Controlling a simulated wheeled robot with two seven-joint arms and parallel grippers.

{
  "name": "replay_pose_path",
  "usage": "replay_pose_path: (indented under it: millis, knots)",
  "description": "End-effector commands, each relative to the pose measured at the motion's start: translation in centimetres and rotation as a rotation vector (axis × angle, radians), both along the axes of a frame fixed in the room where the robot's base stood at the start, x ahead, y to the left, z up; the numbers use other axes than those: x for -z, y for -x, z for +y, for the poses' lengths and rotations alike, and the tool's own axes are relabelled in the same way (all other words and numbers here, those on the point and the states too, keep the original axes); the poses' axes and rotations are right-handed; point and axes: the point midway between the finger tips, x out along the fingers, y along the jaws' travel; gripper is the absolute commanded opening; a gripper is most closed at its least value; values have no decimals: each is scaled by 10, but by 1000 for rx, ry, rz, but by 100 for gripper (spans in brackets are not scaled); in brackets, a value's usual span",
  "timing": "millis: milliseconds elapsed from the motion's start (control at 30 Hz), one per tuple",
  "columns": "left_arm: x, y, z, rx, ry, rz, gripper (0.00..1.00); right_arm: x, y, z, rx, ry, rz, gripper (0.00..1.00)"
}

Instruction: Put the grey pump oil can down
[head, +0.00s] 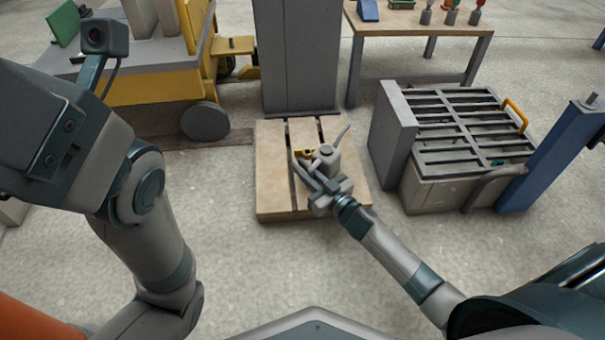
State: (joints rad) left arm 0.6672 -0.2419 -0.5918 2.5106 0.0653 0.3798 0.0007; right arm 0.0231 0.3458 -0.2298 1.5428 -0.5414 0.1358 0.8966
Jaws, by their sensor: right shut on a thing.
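The grey pump oil can (328,156) has a thin spout that points up and to the right. It shows over the low wooden platform (275,196) in the middle of the head view. My right gripper (308,172) is shut on the can, and its fingers hide part of the can's near side. I cannot tell whether the can's base touches the boards. A small yellow thing (303,154) lies just left of the can. My left arm comes in at the left, but I cannot make out its gripper's fingers.
A grey cabinet (297,60) stands behind the platform. A grated grey box (455,125) and a blue post (560,140) are at the right. A yellow wheeled cart (150,85) is at the left, and a wooden table (420,28) at the back. Bare boards show left of the can.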

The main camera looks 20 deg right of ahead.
Motion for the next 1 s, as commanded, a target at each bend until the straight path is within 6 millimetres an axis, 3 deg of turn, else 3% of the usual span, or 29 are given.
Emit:
replay_pose_path:
  millis: [500, 533, 600, 1000]
  knots:
    - [-1, 3, 0, 4, 2, -10, 84, 5, -1, 0, -1, 0, -3, 0]
    - [-1, 3, 0, 4, 2, -10, 84, 6, 0, 0, 0, -1, -1, 17]
    - [-1, 3, 0, 4, 3, -9, 84, 6, 0, 0, 0, -1, -1, 31]
    - [-3, 2, 1, 3, 4, -8, 84, 2, 1, 0, 0, 0, 0, 31]
